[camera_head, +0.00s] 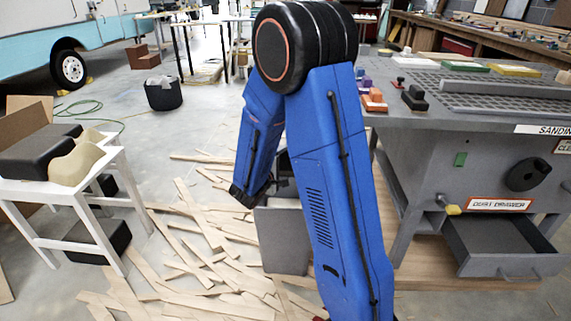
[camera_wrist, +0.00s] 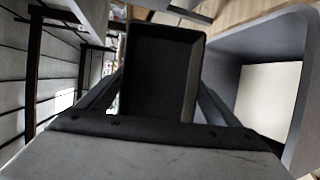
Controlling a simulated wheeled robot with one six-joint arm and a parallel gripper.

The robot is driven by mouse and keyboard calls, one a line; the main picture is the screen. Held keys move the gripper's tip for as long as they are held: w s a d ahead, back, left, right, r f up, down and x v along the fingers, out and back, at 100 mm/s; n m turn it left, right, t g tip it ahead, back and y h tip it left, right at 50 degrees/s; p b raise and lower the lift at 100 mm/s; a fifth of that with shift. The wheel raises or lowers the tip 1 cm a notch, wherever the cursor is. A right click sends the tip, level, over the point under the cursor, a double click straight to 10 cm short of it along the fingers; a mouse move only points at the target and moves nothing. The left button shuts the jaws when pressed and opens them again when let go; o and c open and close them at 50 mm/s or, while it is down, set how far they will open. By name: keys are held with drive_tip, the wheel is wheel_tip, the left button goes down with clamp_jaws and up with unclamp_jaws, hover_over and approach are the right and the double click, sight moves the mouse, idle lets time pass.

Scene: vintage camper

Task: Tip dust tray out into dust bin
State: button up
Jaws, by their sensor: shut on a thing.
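The dust tray (camera_wrist: 163,62) is a dark, rectangular, open box in the middle of the wrist view. My gripper (camera_wrist: 158,88) is shut on it, with one finger along each side. Its inside is dark, so I cannot tell whether dust lies in it or how far it is tilted. A grey bin with an open mouth, likely the dust bin (camera_wrist: 262,45), is beside the tray at the right, with a pale inner surface. In the head view the grey bin (camera_head: 282,240) stands on the floor, partly hidden behind my blue arm.
The sanding table (camera_head: 440,150) stands at the right, with its dust drawer (camera_head: 490,243) pulled out. Loose wood strips (camera_head: 205,240) cover the floor left of the bin. A white stand (camera_head: 75,195) with a black block is at the left. Open floor lies behind.

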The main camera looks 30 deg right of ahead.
drive_tip(key=shift+r+g+y, duration=0.15)
drive_tip(key=shift+g+y, duration=0.25)
drive_tip(key=shift+y, duration=0.1)
drive_tip(key=shift+n+g+y, duration=1)
drive_tip(key=shift+g+y, duration=1)
drive_tip(key=shift+g, duration=0.1)
drive_tip(key=n+g+y, duration=0.1)
drive_tip(key=g+y, duration=0.2)
drive_tip(key=g, duration=0.1)
drive_tip(key=shift+n+g+y, duration=0.3)
drive_tip(key=shift+g+y, duration=0.4)
drive_tip(key=shift+g, duration=0.2)
drive_tip(key=shift+f, duration=0.2)
